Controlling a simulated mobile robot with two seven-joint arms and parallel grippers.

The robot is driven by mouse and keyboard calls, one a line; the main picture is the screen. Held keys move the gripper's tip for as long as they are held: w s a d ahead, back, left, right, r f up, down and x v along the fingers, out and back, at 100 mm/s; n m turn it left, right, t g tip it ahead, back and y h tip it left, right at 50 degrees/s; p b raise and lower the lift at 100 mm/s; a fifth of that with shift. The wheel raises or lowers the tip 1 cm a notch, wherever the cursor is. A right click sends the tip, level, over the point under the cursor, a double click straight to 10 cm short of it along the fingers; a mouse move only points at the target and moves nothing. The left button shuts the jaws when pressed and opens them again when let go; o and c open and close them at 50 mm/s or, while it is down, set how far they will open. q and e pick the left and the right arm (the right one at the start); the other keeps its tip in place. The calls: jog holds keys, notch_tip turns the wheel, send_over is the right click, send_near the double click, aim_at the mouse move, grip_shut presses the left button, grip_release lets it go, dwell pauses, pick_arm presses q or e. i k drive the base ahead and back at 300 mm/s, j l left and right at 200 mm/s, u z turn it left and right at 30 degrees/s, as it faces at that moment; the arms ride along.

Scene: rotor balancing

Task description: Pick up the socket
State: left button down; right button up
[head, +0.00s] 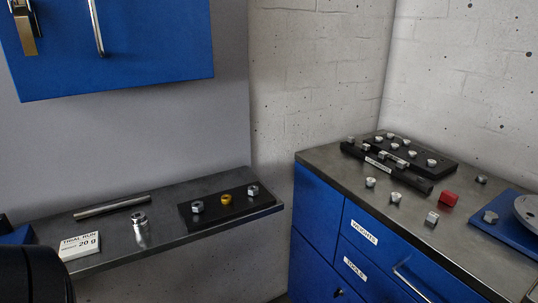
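A small silver stepped cylinder, which looks like the socket (140,221), stands upright on the left metal shelf (165,238). A silver rod (112,206) lies behind it. To its right a black plate (221,213) holds two silver hex nuts or bolts and one yellow piece (226,199). A black rounded part, likely of my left arm, shows at the lower left corner. No fingers of either gripper are visible, and nothing touches the socket.
A white card reading "TRIAL RUN 20 g" (79,246) is left of the socket. A blue cabinet (130,60) hangs above. The right bench (335,160) bears a black rack (437,169), several metal pieces, a red block (449,198) and a blue base (510,232).

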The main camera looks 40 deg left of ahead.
aim_at(140, 223)
jog(key=u, duration=2.2)
